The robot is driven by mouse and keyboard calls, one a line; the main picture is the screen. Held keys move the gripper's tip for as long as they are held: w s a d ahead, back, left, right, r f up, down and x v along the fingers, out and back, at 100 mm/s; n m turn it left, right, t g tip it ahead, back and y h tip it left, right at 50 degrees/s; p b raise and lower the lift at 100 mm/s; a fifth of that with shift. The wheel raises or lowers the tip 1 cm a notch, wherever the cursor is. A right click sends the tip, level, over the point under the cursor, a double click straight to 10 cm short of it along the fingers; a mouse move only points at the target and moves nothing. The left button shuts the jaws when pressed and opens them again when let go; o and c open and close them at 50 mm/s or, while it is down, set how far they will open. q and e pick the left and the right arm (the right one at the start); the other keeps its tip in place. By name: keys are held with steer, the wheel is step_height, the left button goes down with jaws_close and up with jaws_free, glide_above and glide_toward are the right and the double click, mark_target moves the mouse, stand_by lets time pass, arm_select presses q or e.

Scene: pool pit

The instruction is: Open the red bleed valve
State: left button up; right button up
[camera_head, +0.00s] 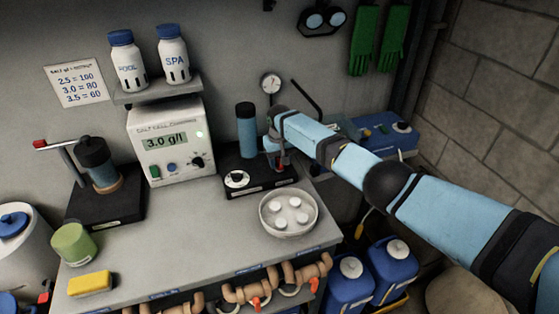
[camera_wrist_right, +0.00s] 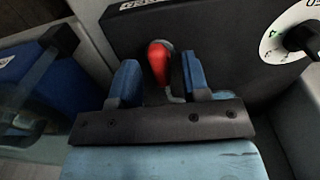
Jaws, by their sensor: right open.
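The red bleed valve handle (camera_wrist_right: 158,60) is a small rounded red knob on a grey stem. It shows in the right wrist view in front of a black base. My right gripper (camera_wrist_right: 158,82) is open, with one blue finger on each side of the red handle. A gap shows between the handle and each finger. In the head view my right gripper (camera_head: 277,158) points down beside the blue cylinder (camera_head: 246,130) on the black base (camera_head: 252,184). It largely hides the valve there. My left gripper is not in view.
A white dial (camera_head: 237,179) sits on the black base, left of my gripper. A round dish (camera_head: 290,230) with several white tablets stands in front. The grey meter (camera_head: 165,140) reads 3.0 g/l. A black stand with a red-tipped lever (camera_head: 40,143) is at the left.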

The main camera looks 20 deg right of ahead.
jaws_close()
steer(key=shift+n, duration=0.4)
steer(key=n, duration=1.3)
steer(key=shift+n+b, duration=0.3)
steer(key=shift+n, duration=1.7)
